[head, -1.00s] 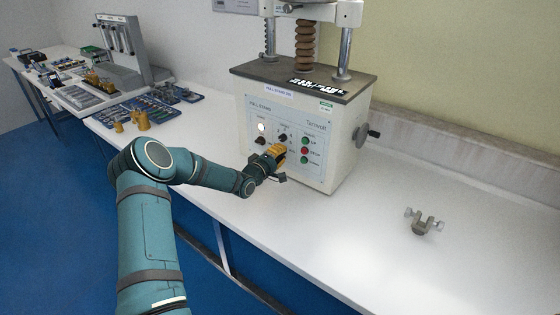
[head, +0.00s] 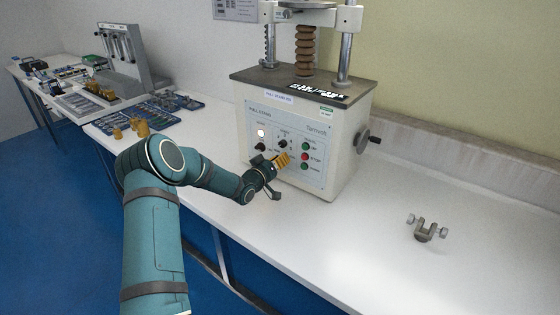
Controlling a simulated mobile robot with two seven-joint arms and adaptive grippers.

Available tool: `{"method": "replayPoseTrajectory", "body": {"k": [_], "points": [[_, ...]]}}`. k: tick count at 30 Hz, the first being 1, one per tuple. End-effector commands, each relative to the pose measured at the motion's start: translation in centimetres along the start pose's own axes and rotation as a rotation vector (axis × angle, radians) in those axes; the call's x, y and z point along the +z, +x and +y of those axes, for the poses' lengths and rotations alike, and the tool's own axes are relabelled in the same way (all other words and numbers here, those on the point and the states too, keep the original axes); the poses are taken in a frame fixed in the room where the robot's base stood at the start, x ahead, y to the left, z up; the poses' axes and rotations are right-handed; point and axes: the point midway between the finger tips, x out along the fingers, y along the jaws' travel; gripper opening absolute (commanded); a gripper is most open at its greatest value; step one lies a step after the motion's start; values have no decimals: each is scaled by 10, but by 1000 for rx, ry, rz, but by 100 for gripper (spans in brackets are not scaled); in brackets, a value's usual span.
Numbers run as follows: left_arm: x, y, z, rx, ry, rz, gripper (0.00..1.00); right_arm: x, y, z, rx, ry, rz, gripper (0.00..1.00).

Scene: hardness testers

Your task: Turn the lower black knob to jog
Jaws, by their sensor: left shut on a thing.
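The white pull stand (head: 340,160) stands on the bench, and its front panel faces me. A black knob (head: 260,147) sits below the lit white lamp, and another black knob (head: 283,143) is right of it. My left gripper (head: 281,160), with orange finger pads, is at the panel just below these knobs, left of the push buttons. It is shut on the lower black knob, which its fingers hide. I cannot read the knob's setting or its label. My right gripper is out of view.
A green, a red and another green button (head: 305,156) stand in a column close right of the gripper. A crank handle (head: 368,140) sticks out on the machine's right side. A metal clamp (head: 427,228) lies at right. The white bench (head: 340,250) is clear in front.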

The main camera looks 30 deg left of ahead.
Motion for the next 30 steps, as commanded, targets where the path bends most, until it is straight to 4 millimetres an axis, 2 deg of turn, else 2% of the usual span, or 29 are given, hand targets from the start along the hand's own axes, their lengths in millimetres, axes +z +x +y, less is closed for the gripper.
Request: {"method": "replayPoseTrajectory", "body": {"k": [8,21,22,24,25,30], "points": [[-3,0,1,1,71,7,0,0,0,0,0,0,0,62],[-4,1,1,2,80,8,0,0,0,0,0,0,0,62],[-4,1,1,2,80,8,25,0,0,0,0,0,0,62],[-4,1,1,2,79,7,49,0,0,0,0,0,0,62],[-3,0,1,2,79,7,54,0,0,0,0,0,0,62],[-2,0,0,1,78,4,54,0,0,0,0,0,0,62]]}}
